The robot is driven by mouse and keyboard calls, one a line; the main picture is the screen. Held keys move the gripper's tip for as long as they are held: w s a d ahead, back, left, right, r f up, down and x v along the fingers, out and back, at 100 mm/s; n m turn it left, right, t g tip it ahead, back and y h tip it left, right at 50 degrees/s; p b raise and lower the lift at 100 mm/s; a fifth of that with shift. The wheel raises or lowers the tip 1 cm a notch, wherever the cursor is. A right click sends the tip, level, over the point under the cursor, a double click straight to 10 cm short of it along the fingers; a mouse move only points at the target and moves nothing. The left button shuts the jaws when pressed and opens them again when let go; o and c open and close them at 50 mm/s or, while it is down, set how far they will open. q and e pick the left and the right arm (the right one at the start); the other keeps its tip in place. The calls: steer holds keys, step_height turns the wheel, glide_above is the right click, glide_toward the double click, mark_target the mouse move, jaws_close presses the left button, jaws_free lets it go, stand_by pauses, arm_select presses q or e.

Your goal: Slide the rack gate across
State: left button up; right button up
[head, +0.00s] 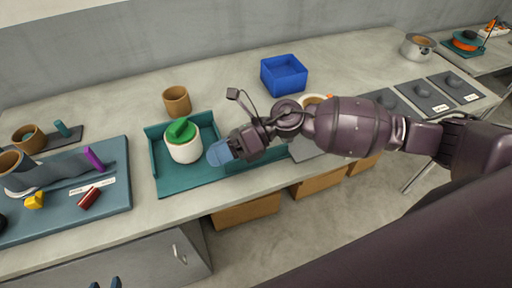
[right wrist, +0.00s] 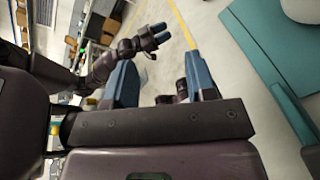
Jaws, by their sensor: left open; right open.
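I cannot pick out the rack gate with certainty. A blue-grey board (head: 118,190) at the left of the counter carries a grey wavy piece with a purple bar (head: 94,158). A teal tray (head: 170,186) stands in the middle. My right gripper (head: 219,153) is over the tray, beside a white jar with a green lid (head: 184,150); in the right wrist view its fingers (right wrist: 160,85) are apart and empty. My left gripper (head: 105,283) shows only its blue fingertips, apart, at the bottom edge, below the counter front; it also shows in the right wrist view (right wrist: 154,38).
A brown cup (head: 177,101) and a blue box (head: 284,75) stand behind the tray. A pot (head: 418,46) and an orange reel (head: 466,40) stand far right. My right arm hides part of the counter.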

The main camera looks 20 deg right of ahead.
steer(key=w+d+n+h+b, duration=0.1)
steer(key=w+d+n+h, duration=0.3)
steer(key=d, duration=0.4)
steer(key=w+d+n+h, duration=0.2)
steer(key=d+n+h, duration=0.3)
steer(key=d+h, duration=0.15)
steer(key=x, duration=1.1)
steer(key=shift+d+f, duration=0.1)
steer(key=shift+d, duration=0.15)
jaws_close()
